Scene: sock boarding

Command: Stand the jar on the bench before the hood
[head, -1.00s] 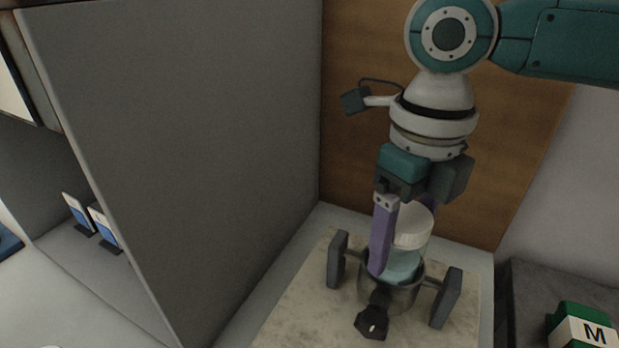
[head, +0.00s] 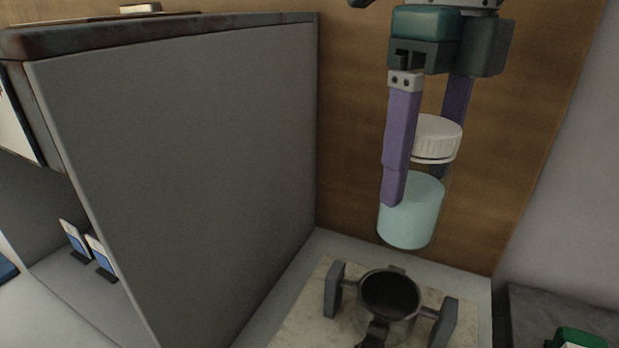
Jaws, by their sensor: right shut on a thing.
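The jar (head: 412,215) is clear with pale blue contents and a white ribbed lid (head: 437,138). My right gripper (head: 415,185) points down with its purple fingers on either side of the jar and is shut on it. The jar hangs upright in the air above a dark round cup-shaped holder (head: 390,294) with grey side posts. The grey box-like hood (head: 190,170) stands on the left, its side panel facing me. My left gripper is not in view.
The holder stands on a pale stone-like slab (head: 305,318). Small blue-and-white cards (head: 75,240) stand in the hood's opening at the left. A dark grey surface (head: 540,310) with a green object (head: 575,338) is at the lower right. A wooden wall closes off the back.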

